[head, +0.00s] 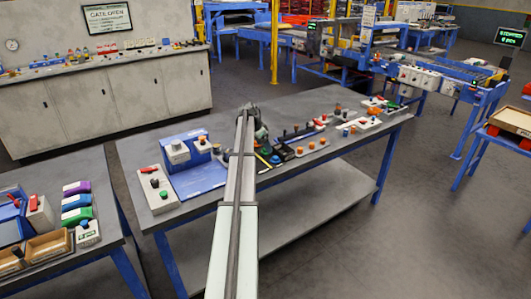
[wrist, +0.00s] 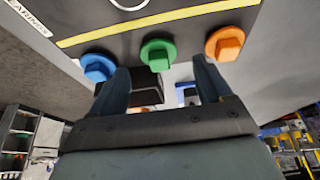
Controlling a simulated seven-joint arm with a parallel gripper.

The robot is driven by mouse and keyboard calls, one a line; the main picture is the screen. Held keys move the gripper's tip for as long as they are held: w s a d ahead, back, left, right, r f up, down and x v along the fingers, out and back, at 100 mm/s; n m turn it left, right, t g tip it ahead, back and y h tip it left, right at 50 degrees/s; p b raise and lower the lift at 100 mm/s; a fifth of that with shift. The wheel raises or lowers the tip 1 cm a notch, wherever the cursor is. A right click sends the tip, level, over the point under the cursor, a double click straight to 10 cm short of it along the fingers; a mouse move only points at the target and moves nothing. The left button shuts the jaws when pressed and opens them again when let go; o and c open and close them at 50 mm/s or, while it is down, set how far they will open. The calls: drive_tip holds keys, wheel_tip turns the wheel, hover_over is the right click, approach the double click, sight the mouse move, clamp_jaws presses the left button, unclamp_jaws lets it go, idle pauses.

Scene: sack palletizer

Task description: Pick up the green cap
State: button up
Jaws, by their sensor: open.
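The green cap (wrist: 158,53) is a round, faceted knob on a dark panel (wrist: 200,22) with a yellow stripe in the wrist view. It sits between a blue cap (wrist: 98,67) on the left and an orange cap (wrist: 224,43) on the right. My gripper (wrist: 161,80) is open, with a dark finger on each side of the picture's middle. The green cap shows in the gap between the fingers, beyond their tips, and nothing is held. In the head view, my arm hides part of the bench, and I cannot tell which knob there is this cap.
In the head view, the grey workbench (head: 330,103) carries several small devices and knobs to the right of my arm. A blue unit (head: 198,177) and a grey control box (head: 157,190) stand to the left. Another bench (head: 112,245) is at lower left.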

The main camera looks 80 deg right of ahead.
drive_tip(key=shift+x, duration=1.2)
drive_tip(key=shift+a, duration=0.1)
drive_tip(key=c, duration=1.1)
